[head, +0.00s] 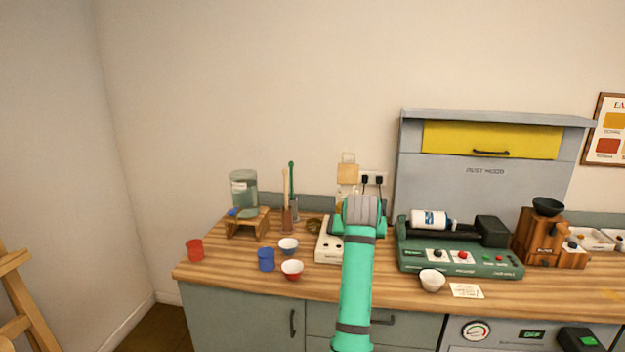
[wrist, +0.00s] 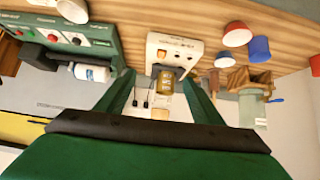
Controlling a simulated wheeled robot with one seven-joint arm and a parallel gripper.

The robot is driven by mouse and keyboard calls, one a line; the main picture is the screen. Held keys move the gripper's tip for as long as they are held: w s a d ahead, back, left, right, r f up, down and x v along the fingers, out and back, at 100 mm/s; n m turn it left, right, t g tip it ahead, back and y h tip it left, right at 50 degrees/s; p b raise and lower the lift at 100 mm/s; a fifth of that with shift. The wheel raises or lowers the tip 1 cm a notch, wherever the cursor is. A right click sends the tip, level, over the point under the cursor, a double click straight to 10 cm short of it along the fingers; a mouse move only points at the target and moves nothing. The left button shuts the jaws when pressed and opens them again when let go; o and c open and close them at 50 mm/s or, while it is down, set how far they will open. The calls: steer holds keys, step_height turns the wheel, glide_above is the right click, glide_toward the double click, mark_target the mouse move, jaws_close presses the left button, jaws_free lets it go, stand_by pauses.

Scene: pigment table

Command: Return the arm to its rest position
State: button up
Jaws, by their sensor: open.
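My arm (head: 357,290) reaches over the front edge of the bench toward the back wall. In the head view its end hides my gripper. In the wrist view, which looks upside down, my gripper (wrist: 159,84) has its two green fingers spread wide. A jar with yellow contents (wrist: 167,82) shows between the fingers, seemingly beyond them, on a white device (wrist: 172,48). In the head view a corked bottle (head: 348,173) rises just behind the end of my arm, and its lower part is partly hidden.
The white device (head: 328,241) stands beside my arm. A green roller machine (head: 460,263) with a white bottle (head: 428,219) is to the right. A white bowl (head: 432,281), red bowl (head: 292,270), blue cup (head: 266,260) and red cup (head: 195,250) stand near the front. A wooden stand (head: 247,224) holds a jar.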

step_height(320, 180, down, 16)
steer(key=s+a, duration=0.1)
steer(key=s, duration=0.2)
steer(key=s+a+f+t, duration=0.1)
steer(key=s+a+f, duration=0.1)
steer(key=s+f, duration=0.65)
steer(key=s+a+f+t, duration=0.1)
steer(key=s+a+f, duration=0.35)
steer(key=f, duration=0.75)
steer(key=s+a+f+n+t, duration=0.1)
steer(key=s+a+f, duration=0.15)
steer(key=s, duration=1.35)
steer(key=s+a+f+t, duration=0.1)
steer(key=s+f, duration=0.2)
steer(key=s, duration=1.3)
steer(key=s+a+r+t, duration=0.1)
steer(key=s+r, duration=0.5)
steer(key=s, duration=0.4)
steer(key=s+a+r+t+y, duration=0.1)
steer(key=s+r, duration=0.6)
steer(key=s, duration=0.3)
steer(key=shift+r, duration=0.25)
steer(key=shift+n+y, duration=0.3)
